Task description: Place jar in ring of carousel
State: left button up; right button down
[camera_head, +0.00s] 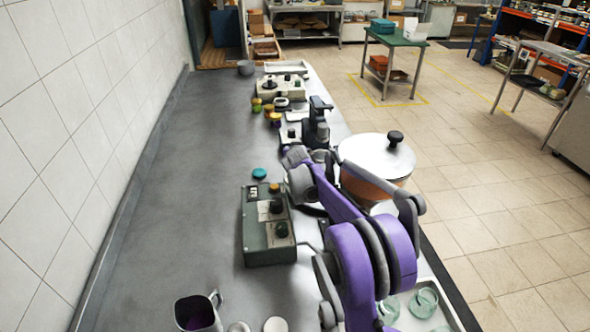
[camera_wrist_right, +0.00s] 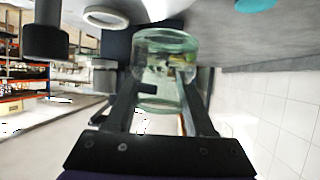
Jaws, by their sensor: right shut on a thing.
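My right gripper (camera_wrist_right: 160,88) is shut on a clear, greenish glass jar (camera_wrist_right: 165,62) in the right wrist view. The jar sits between its two dark fingers, off the bench surface as far as I can tell. I cannot tell whether these belong to the carousel. In the head view my purple right arm hides the gripper, the held jar and most of the area under them. My left gripper is not in view.
A green-grey control box (camera_head: 268,228) and a teal lid (camera_head: 259,173) are left of my arm. A copper pot (camera_head: 372,185) stands right of it. Glass jars (camera_head: 424,302) sit at the lower right. A mug (camera_head: 197,313) is at the front. The bench's left side is clear.

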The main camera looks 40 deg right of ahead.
notch_tip(320, 180, down, 7)
jog(key=shift+r, duration=0.1)
jog(key=shift+c, duration=1.1)
grip_release()
jog(key=shift+r, duration=0.1)
jog(key=v, duration=1.2)
